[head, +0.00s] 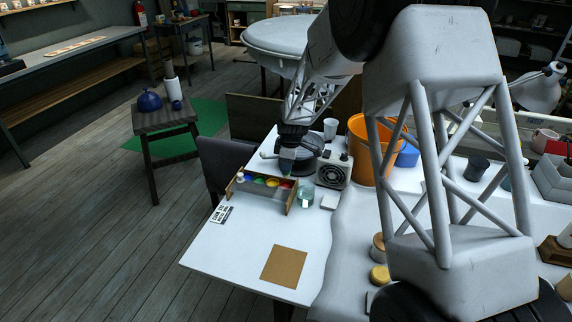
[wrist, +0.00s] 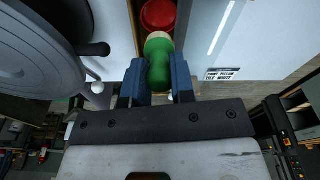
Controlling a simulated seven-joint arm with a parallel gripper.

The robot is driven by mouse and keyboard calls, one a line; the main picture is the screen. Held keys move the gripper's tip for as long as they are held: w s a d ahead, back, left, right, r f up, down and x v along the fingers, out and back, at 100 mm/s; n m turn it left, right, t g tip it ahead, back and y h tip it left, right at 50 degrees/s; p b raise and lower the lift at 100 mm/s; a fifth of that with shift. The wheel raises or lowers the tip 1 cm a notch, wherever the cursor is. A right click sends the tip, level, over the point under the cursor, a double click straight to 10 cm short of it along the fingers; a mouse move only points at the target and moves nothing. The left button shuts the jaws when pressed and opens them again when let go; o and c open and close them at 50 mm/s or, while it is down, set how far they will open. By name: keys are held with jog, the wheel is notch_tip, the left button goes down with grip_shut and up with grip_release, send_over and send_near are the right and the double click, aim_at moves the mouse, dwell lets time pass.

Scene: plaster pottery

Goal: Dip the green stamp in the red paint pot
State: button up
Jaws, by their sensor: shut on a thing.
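The green stamp (wrist: 158,66) is between the blue fingers of my gripper (wrist: 158,78) in the wrist view. Its pale end points toward the red paint pot (wrist: 158,13), which lies just beyond it at the top edge. In the head view my gripper (head: 287,158) points down above the right end of the wooden paint rack (head: 291,198). The red pot (head: 285,185) sits in that rack, below the gripper. The stamp is small and dark in the head view. I cannot tell whether it touches the pot.
Several other paint pots stand left of the red one. A clear glass (head: 306,195) and a grey fan box (head: 333,170) stand close on the right. An orange bucket (head: 366,150) is behind. A printed card (head: 221,214) and a brown square (head: 284,266) lie in front.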

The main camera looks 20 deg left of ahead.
jog(key=shift+f, duration=0.2)
jog(key=shift+f, duration=3.05)
jog(key=shift+r, duration=0.1)
jog(key=shift+r, duration=3.2)
